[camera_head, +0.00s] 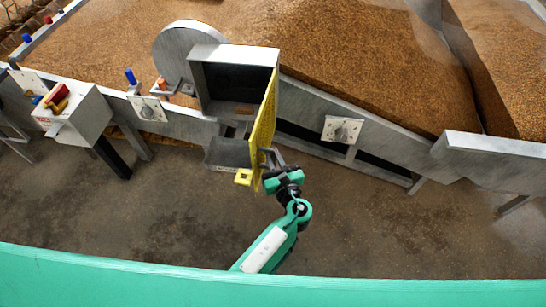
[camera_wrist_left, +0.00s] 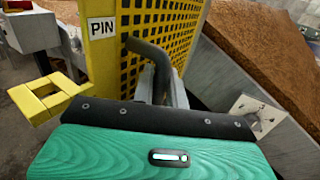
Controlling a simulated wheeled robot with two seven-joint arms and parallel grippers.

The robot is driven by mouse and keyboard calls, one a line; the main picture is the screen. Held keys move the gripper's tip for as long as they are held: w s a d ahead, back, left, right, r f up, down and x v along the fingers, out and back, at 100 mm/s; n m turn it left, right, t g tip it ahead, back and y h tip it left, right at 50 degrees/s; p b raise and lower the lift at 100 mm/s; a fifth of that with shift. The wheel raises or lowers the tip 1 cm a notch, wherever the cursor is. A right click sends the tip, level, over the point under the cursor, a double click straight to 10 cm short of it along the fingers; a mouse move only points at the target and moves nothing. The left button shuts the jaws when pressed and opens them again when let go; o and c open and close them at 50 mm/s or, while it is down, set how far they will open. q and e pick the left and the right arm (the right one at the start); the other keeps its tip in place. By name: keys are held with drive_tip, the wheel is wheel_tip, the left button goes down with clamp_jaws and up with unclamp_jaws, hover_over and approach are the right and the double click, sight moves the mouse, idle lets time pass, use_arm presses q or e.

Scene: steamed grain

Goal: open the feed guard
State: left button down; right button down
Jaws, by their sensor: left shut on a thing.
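The feed guard (camera_head: 264,125) is a yellow perforated panel at the right side of a grey metal box (camera_head: 234,53). It stands swung out from the box, edge-on in the head view, and the box's dark front opening shows. In the left wrist view the guard (camera_wrist_left: 170,22) fills the upper middle, with a "PIN" label on its edge. My left gripper (camera_head: 274,158) is at the guard's right face. In the wrist view its fingers (camera_wrist_left: 160,85) are shut on the dark bent handle (camera_wrist_left: 148,50) of the guard. My right gripper is in neither view.
A yellow square bracket (camera_head: 243,178) sticks out at the guard's lower left. A grey chute (camera_head: 228,153) hangs below the box. A control box with a red switch (camera_head: 60,102) stands left. Grain bins with grey walls (camera_head: 385,145) lie behind; the floor in front is clear.

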use_arm(q)
drive_tip(key=shift+r, duration=0.1)
drive_tip(key=c, duration=1.7)
unclamp_jaws()
drive_tip(key=shift+o, duration=1.1)
drive_tip(key=shift+w, duration=0.1)
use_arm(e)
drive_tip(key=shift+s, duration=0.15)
